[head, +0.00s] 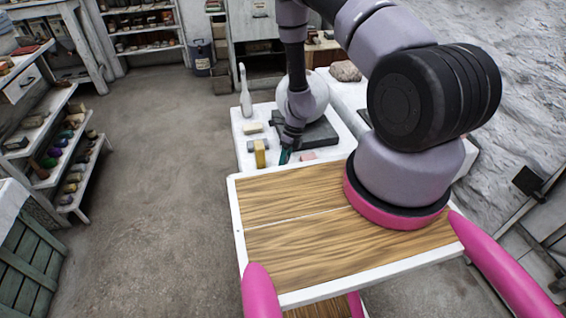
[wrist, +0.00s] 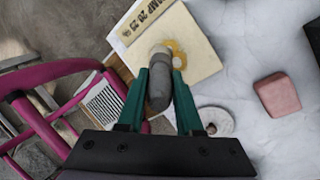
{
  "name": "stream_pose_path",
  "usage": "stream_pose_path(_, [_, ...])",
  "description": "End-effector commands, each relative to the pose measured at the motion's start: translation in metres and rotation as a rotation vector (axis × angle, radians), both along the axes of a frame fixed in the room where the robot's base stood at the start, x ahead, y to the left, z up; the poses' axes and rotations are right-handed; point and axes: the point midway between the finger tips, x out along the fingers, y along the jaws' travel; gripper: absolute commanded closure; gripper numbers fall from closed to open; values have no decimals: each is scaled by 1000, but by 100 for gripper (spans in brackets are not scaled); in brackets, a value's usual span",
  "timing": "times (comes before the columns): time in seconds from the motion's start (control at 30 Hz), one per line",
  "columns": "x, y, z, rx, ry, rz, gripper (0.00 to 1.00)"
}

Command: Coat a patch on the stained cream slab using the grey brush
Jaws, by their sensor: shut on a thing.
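The cream slab (wrist: 190,32) shows at the top of the wrist view, with dark lettering along one edge and a yellow-brown stain (wrist: 178,52) on its face. My gripper (wrist: 160,82) has green fingers and is shut on the grey brush (wrist: 159,88), a rounded grey body between the fingertips. The brush's far end overlaps the stain in the picture. I cannot tell whether it touches the slab. In the head view my gripper (head: 285,156) is low over the near part of the white table; the brush and the slab cannot be made out clearly there.
A pink block (wrist: 278,94) and a pale round disc (wrist: 216,121) lie on the white tabletop (wrist: 248,60). In the head view a white sphere (head: 313,92), a dark board (head: 322,133), a yellow block (head: 260,153) and a white bottle-like shape (head: 245,92) stand around the arm.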

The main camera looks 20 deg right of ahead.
Motion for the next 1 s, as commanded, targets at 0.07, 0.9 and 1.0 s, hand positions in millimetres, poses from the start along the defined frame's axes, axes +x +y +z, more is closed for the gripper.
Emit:
stream_pose_path(0.07, [0, 0, 0, 0, 0, 0, 100])
stream_pose_path(0.9, [31, 0, 0, 0, 0, -1, 100])
stream_pose_path(1.0, [30, 0, 0, 1, 0, -1, 100])
